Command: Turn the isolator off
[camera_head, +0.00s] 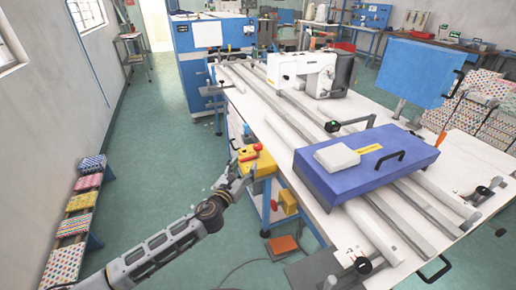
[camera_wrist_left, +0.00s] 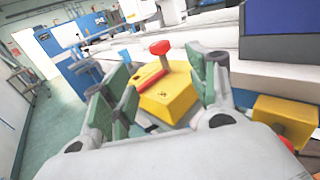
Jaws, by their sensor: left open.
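The isolator is a yellow box (camera_head: 264,163) with a red handle (camera_head: 257,147), at the left edge of the long sewing table. In the left wrist view the yellow box (camera_wrist_left: 172,97) lies ahead between my fingers, and the red handle (camera_wrist_left: 159,48) stands up from its top. My left gripper (camera_head: 240,168) is open and empty, just left of the box. Its green-padded fingers (camera_wrist_left: 163,68) are spread with the handle between and beyond them. I cannot tell whether a finger touches the box. My right gripper is not in view.
A second yellow box (camera_head: 287,201) is lower on the table's side, above an orange-red pedal (camera_head: 284,245). The table (camera_head: 260,110) carries a white sewing machine (camera_head: 305,70) and a blue case (camera_head: 365,165). The floor to the left is open, with patterned stacks (camera_head: 75,225) along the wall.

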